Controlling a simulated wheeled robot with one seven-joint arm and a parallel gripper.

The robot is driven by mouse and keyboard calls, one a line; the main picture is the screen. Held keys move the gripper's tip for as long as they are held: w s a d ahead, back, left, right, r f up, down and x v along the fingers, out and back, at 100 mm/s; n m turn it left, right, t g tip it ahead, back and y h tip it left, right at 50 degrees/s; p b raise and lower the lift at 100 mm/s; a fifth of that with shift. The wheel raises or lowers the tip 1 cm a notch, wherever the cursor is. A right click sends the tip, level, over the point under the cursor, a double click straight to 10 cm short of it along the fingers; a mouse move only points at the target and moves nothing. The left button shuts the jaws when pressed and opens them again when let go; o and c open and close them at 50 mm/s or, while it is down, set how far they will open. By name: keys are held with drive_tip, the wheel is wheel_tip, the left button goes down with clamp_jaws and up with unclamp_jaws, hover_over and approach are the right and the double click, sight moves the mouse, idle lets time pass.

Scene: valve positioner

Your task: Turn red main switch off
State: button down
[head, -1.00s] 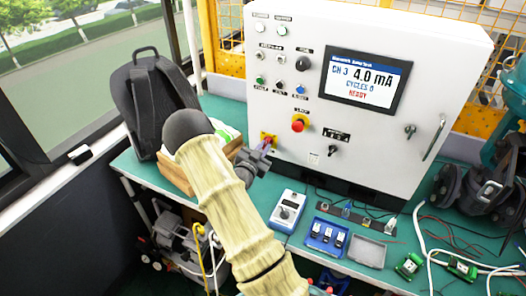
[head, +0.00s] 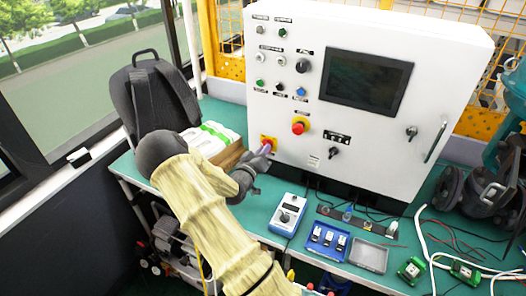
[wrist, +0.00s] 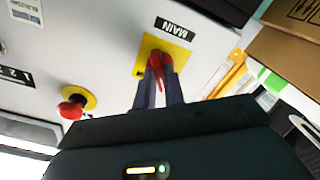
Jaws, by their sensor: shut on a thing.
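The red main switch (wrist: 157,62) sits on a yellow plate under a "MAIN" label in the wrist view. In the head view my gripper (head: 262,151) reaches the cabinet from the left. The cabinet's display screen (head: 365,80) is dark and blank.
A red mushroom button (head: 300,125) on a yellow ring is right of the switch; it also shows in the wrist view (wrist: 72,108). A blue-white meter (head: 288,213) lies on the green bench below.

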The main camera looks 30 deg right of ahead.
drive_tip(key=shift+f+n, duration=0.1)
drive_tip(key=shift+n, duration=1)
drive_tip(key=c, duration=1.5)
unclamp_jaws()
drive_tip(key=b+v, duration=0.2)
drive_tip(key=v, duration=1.5)
drive_tip(key=shift+s+a, duration=0.15)
drive_tip(key=shift+s, duration=0.05)
